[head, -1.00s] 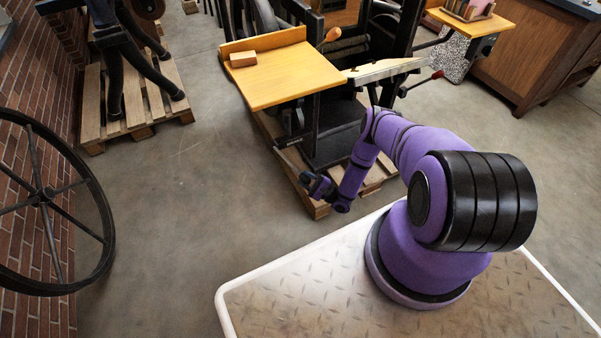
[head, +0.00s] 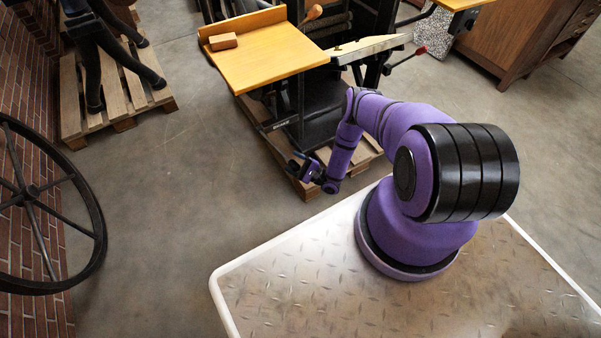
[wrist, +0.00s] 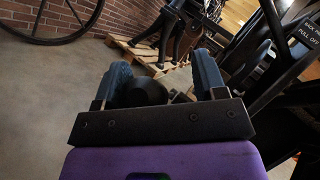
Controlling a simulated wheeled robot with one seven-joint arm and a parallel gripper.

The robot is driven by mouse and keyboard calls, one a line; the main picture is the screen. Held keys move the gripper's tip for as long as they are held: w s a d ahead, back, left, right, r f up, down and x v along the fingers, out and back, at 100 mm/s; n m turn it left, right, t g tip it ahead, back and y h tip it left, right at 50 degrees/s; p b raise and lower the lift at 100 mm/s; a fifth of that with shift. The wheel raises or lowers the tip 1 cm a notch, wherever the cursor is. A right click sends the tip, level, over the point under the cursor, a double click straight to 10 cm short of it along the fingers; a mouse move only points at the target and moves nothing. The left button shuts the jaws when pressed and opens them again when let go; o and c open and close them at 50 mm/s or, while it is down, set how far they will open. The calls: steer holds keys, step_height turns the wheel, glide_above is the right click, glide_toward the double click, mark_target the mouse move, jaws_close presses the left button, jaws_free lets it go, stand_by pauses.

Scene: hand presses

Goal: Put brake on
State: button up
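My gripper (head: 299,164) is low beside the near end of the press's pallet in the head view. In the wrist view its two blue fingers (wrist: 163,68) stand wide apart. A dark rounded knob-like thing (wrist: 142,92) shows between them, nearer the left finger; I cannot tell whether it touches or what it belongs to. The press (head: 318,112) has a dark frame and a yellow wooden table. At the right of the wrist view, a dark plate (wrist: 304,38) partly reads "PULL OFF". I cannot make out for certain which part is the brake.
A lever with a red tip (head: 420,50) sticks out right of the press. A wooden block (head: 223,41) lies on the yellow table (head: 265,62). Another pallet (head: 115,105) and a large spoked wheel (head: 35,191) are at the left. The concrete floor between is clear.

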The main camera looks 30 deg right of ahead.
steer(key=r, duration=0.3)
steer(key=shift+s+r, duration=0.1)
steer(key=shift+s, duration=0.3)
steer(key=s+a+r, duration=0.1)
steer(key=s+a, duration=0.1)
steer(key=s, duration=1.3)
steer(key=shift+a+r, duration=0.15)
steer(key=shift+r, duration=0.05)
